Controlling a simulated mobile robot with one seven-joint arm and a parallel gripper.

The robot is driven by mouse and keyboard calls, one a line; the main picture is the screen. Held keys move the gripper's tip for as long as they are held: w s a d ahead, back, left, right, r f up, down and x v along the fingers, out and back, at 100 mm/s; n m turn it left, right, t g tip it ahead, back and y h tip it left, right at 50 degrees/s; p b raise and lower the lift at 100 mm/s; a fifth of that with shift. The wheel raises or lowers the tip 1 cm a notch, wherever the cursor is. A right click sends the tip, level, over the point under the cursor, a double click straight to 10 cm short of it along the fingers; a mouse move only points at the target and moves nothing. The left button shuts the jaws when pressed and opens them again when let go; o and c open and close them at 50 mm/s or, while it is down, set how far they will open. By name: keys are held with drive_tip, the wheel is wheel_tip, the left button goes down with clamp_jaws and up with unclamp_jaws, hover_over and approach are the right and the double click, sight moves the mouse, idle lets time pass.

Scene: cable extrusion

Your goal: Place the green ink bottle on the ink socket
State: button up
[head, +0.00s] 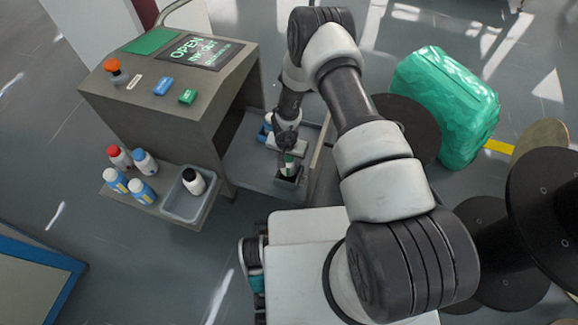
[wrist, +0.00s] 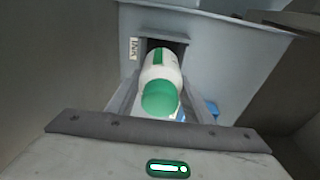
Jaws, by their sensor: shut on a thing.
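The green ink bottle, white with a green cap and green label, is held in my gripper. In the wrist view the bottle (wrist: 162,66) has its green cap toward the camera and its far end at the dark opening of the ink socket (wrist: 176,41), beside an INK label. My gripper (wrist: 161,82) is shut on it, one finger on each side. In the head view my gripper (head: 288,147) holds the bottle (head: 289,164) roughly upright over the dark square socket (head: 289,179). I cannot tell whether the bottle's base is inside or just above the opening.
The grey machine (head: 160,110) with buttons and a green-lettered screen stands left of the socket. Several bottles, one red-capped (head: 119,156), stand on its side shelf, next to a grey tray (head: 183,208) holding a black-capped bottle (head: 194,180). Black spools (head: 545,220) stand at right.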

sight(289, 164)
drive_tip(key=shift+f+b, duration=0.5)
drive_tip(key=shift+f, duration=1.2)
drive_tip(key=shift+f, duration=0.2)
drive_tip(key=o, duration=1.2)
drive_tip(key=shift+r, duration=0.1)
